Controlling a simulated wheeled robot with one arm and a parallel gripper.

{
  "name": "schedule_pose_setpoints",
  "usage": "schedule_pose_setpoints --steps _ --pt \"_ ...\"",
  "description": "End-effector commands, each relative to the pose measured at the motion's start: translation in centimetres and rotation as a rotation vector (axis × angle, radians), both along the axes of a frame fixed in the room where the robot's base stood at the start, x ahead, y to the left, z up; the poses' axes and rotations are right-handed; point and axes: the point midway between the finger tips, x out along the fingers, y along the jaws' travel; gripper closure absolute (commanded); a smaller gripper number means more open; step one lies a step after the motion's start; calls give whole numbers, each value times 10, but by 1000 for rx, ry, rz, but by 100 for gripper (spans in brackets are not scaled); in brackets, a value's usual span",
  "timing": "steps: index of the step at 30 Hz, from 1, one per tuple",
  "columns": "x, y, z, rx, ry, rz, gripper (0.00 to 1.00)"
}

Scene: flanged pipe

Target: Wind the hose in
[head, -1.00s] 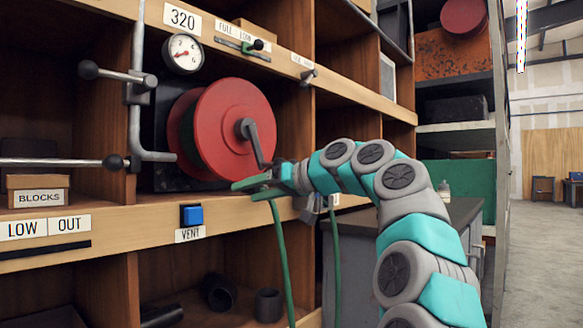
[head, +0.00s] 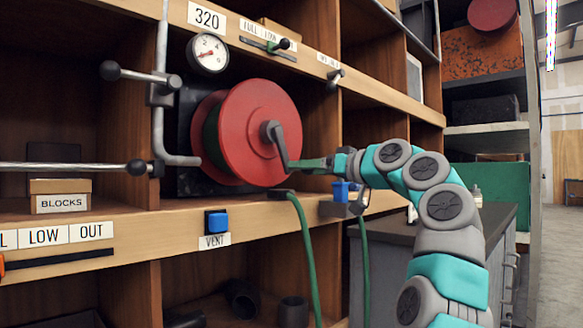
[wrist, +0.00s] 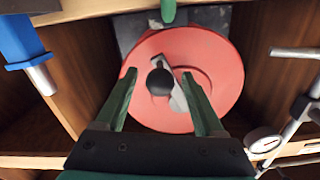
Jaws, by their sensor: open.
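The red hose reel (head: 235,125) is mounted in a shelf bay, its round face towards me. A grey crank (head: 281,148) hangs down from its hub, slightly to the right. My gripper (head: 298,165) is at the crank's lower end. In the wrist view, the green fingers of my gripper (wrist: 159,76) are open, one on each side of the crank's dark round knob (wrist: 160,84). There is a gap to each finger; I cannot tell how deep the knob sits between them. A green hose (head: 306,245) hangs from the shelf edge below the reel.
A pressure gauge (head: 208,53) and a grey pipe (head: 159,125) with lever handles stand left of the reel. A blue vent button (head: 217,222) is on the shelf edge below. A blue fitting (head: 342,191) sits just under my wrist. A grey cabinet (head: 400,265) stands at right.

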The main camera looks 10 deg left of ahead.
Motion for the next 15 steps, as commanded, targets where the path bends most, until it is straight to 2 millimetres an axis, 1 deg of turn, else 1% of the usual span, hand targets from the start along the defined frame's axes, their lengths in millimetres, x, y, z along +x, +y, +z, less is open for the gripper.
schedule_pose_setpoints --steps 6,9,15 --pt "22 28 2 -3 2 1 30" --pt "30 38 2 -3 2 1 30" --pt "35 45 -1 -2 3 1 30"
